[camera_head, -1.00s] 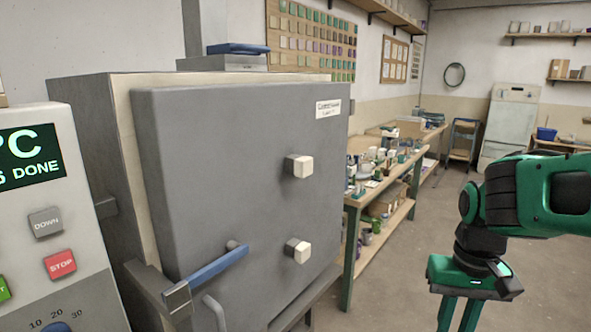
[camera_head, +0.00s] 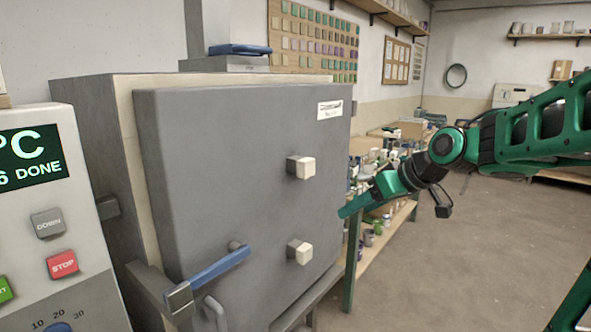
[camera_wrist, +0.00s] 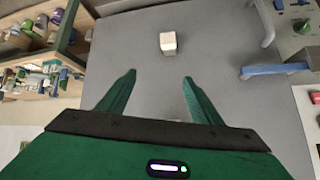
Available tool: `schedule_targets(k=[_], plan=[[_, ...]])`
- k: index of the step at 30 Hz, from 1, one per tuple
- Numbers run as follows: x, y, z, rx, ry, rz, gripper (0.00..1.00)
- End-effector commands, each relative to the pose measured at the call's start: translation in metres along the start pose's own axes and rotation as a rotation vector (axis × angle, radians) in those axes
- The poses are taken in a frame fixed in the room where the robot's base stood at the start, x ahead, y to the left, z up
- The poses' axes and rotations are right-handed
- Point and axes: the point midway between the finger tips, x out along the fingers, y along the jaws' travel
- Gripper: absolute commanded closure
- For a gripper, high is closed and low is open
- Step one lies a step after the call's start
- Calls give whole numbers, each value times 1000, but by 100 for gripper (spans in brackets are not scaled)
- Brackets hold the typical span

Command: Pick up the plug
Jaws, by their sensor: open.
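Two pale, block-like plugs stick out of the grey kiln door (camera_head: 220,190), an upper plug (camera_head: 301,167) and a lower plug (camera_head: 299,251). My gripper (camera_head: 345,212) is in front of the door, to the right of the plugs and between them in height, touching neither. In the wrist view my gripper (camera_wrist: 158,80) is open and empty, its two green fingers spread. A single plug (camera_wrist: 169,42) shows beyond the fingertips, roughly centred; from the handle beside it, it looks like the lower one.
A blue lever handle (camera_head: 215,270) juts from the door's lower left. A control panel (camera_head: 45,215) stands at the left. A workbench (camera_head: 350,250) crowded with jars is behind my arm. The floor at the right is open.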

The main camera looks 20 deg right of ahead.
Motion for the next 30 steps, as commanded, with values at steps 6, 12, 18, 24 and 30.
schedule_targets(k=[6,12,18,24,30], plan=[[-10,-22,-97,-199,292,-140,41],[-20,-34,-128,-263,401,-191,41],[4,-42,-138,-266,406,-197,41],[25,-47,-147,-266,405,-195,41],[32,-48,-150,-265,405,-193,41]])
